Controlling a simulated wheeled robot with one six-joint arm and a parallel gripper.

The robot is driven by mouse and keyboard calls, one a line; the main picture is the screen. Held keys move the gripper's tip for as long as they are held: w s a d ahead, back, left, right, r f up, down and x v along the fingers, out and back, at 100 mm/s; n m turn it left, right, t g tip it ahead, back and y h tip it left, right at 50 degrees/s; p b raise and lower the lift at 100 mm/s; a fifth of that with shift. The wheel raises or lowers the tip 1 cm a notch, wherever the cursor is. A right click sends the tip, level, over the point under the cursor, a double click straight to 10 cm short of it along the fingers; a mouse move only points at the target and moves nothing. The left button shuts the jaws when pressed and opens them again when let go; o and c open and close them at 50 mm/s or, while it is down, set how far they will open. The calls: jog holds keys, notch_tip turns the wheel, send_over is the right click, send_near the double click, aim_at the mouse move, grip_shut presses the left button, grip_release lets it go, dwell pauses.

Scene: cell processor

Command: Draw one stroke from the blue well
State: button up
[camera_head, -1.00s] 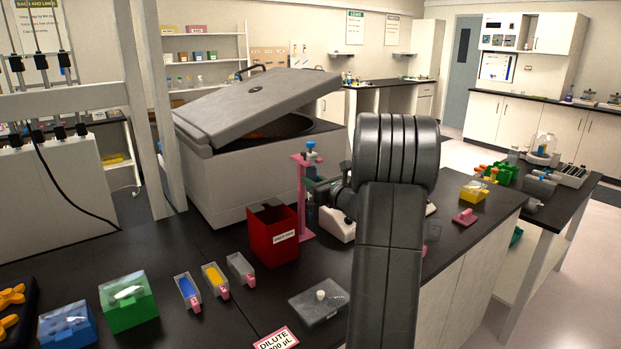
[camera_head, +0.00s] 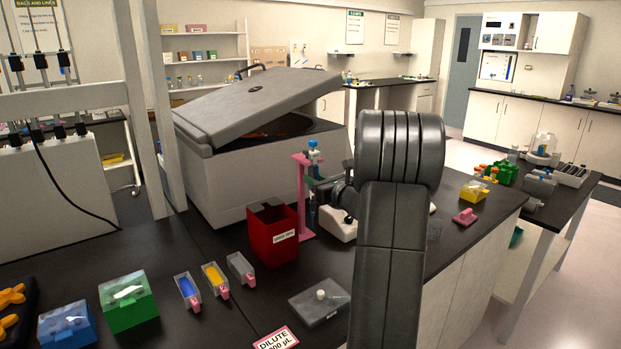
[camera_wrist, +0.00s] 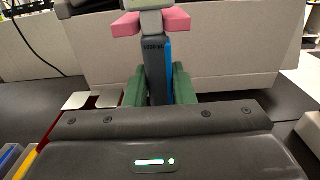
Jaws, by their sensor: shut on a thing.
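The blue well (camera_head: 187,289) is a small clear trough of blue liquid with a pink tab, on the black bench at left of centre. Its edge shows in the wrist view (camera_wrist: 9,158). My gripper (camera_wrist: 159,88) has green fingers shut on a dark pipette (camera_wrist: 154,72) with a blue strip. The pipette is upright at the pink stand (camera_head: 304,200); its blue top (camera_head: 313,147) shows in the head view. Pink stand arms (camera_wrist: 177,20) flank its upper part in the wrist view. The pipette's tip is hidden. My arm partly covers the area to the right.
A yellow trough (camera_head: 214,278) and a clear trough (camera_head: 240,267) stand beside the blue well. A red bin (camera_head: 272,237) is between them and the stand. A grey lidded box (camera_head: 320,302) lies in front. A large centrifuge (camera_head: 245,175) with a raised lid stands behind.

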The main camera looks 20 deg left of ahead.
jog(key=b+v, duration=0.1)
jog(key=v, duration=0.7)
jog(key=shift+s, duration=0.1)
